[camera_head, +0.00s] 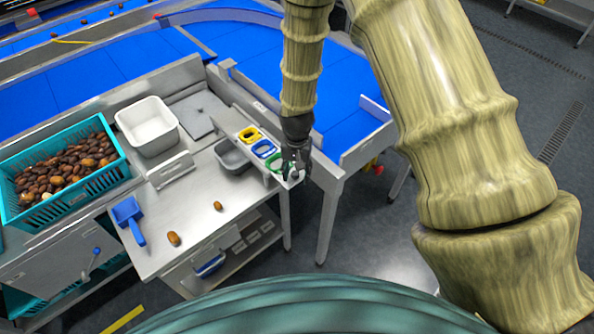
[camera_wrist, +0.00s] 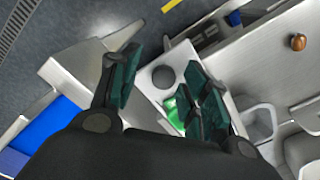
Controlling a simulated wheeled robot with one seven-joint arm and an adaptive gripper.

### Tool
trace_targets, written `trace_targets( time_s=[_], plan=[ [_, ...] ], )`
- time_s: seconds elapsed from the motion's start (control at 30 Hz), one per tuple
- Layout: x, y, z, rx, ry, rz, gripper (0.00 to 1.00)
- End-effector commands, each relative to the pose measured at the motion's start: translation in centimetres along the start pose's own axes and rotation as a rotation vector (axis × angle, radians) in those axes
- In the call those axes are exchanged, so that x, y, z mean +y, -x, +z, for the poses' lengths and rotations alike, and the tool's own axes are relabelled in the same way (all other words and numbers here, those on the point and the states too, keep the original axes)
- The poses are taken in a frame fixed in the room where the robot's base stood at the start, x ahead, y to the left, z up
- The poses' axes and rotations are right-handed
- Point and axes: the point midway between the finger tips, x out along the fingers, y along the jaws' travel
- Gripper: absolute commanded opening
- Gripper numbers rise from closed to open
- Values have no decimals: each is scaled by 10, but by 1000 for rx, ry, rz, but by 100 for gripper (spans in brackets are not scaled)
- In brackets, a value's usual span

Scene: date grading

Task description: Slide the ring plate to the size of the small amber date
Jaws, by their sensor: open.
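The ring plate (camera_head: 240,119) is a pale strip along the right side of the steel bench, with yellow (camera_head: 250,134), blue (camera_head: 263,148) and green (camera_head: 275,163) rings in a row. A small amber-brown date (camera_head: 218,206) lies on the bench; a larger brown date (camera_head: 173,238) lies to its left. One date (camera_wrist: 298,41) shows in the wrist view; I cannot tell which. My gripper (camera_head: 294,168) is at the plate's green end. In the wrist view its open fingers stand either side of a round grey knob (camera_wrist: 163,76), with green (camera_wrist: 180,107) beside it. Contact is unclear.
A grey tub (camera_head: 232,155) sits beside the rings. A white bin (camera_head: 148,125), a teal crate (camera_head: 62,170) of dates and a blue scoop (camera_head: 128,212) are to the left. Blue conveyors (camera_head: 120,65) run behind. The bench between dates and tub is clear.

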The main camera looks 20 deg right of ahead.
Motion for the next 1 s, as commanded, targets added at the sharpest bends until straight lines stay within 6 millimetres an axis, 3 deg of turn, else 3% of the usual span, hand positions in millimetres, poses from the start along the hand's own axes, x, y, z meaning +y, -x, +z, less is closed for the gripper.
trace_targets(
  time_s=[0.27, 1.0],
  plan=[
    [-1, 10, -1, 2, 1, -1, 46],
    [0, 109, 0, 1, 0, -2, 46]
  ],
)
